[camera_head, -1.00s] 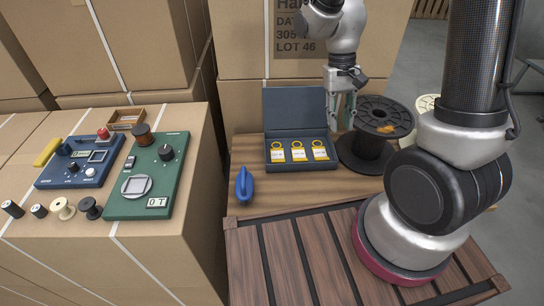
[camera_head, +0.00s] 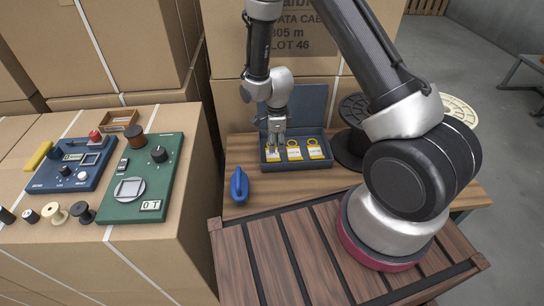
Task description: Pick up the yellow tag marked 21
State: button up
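Three yellow-ringed tags with white labels lie in a row in an open dark blue-grey case (camera_head: 322,163): a left tag (camera_head: 272,155), a middle tag (camera_head: 294,153) and a right tag (camera_head: 315,152). The numbers on the labels are too small to read, so I cannot tell which tag is marked 21. My gripper (camera_head: 277,146) points down over the left end of the case. It hides the upper part of the left tag. I cannot tell whether its fingers touch that tag or are parted.
A blue handled object (camera_head: 239,185) lies left of the case on the wooden table (camera_head: 285,189). A large black spool (camera_head: 347,150) stands right of the case, partly behind my arm. Boxes on the left bear a blue device (camera_head: 72,166), a green device (camera_head: 143,185) and small spools.

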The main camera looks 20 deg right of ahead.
aim_at(276, 159)
jog(key=f, duration=0.7)
jog(key=shift+s+d+f, duration=0.1)
jog(key=shift+s, duration=0.1)
grip_shut()
